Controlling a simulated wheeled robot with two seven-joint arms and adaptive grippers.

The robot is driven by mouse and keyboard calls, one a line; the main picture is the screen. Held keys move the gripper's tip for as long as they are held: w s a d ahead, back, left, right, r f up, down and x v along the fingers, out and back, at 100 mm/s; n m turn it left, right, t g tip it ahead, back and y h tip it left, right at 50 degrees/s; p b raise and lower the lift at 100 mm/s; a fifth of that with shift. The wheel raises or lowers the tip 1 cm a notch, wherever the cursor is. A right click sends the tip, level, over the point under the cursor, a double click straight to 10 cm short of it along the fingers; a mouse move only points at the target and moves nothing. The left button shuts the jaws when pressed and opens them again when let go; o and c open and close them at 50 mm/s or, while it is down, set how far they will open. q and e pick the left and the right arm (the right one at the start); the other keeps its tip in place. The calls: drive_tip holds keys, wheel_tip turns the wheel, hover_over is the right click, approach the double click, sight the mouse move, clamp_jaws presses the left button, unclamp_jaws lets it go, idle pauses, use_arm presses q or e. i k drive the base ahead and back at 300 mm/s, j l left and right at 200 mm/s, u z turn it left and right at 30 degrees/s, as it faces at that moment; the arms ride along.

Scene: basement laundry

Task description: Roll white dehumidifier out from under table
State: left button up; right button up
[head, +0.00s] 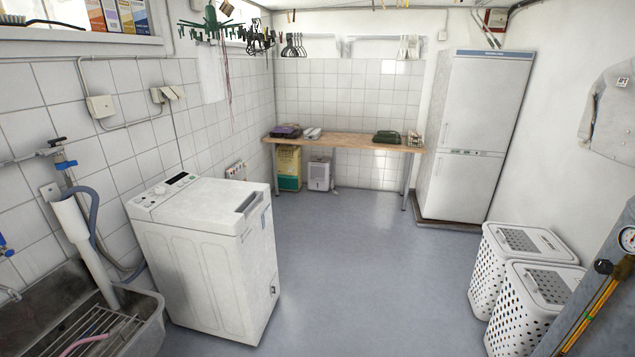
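The white dehumidifier (319,174) stands upright on the floor under the wooden table (345,140) at the back of the room. It is near the table's left end, with its front facing the room. A yellow and green box or bag (288,167) stands close to its left side. The floor to its right under the table is bare. Neither of my grippers shows in the head view, and the dehumidifier is far from the camera.
A white washing machine (208,255) stands at the left front, beside a sink (142,322). A tall white fridge (473,140) is right of the table. Two white laundry baskets (507,300) stand at the right. The blue-grey floor (365,265) between them is clear up to the table.

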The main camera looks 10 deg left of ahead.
sight(318, 169)
drive_tip(key=i, duration=1.45)
drive_tip(key=i+j, duration=0.1)
drive_tip(key=i, duration=1.35)
drive_tip(key=i+z, duration=0.1)
drive_tip(key=i, duration=1.35)
drive_tip(key=i+j+z, duration=0.2)
drive_tip(key=i+j, duration=0.4)
drive_tip(key=i, duration=0.15)
drive_tip(key=i+j, duration=0.2)
drive_tip(key=j, duration=0.2)
drive_tip(key=i+j+z, duration=0.1)
drive_tip(key=j, duration=0.25)
drive_tip(key=i+j, duration=0.25)
drive_tip(key=j, duration=0.15)
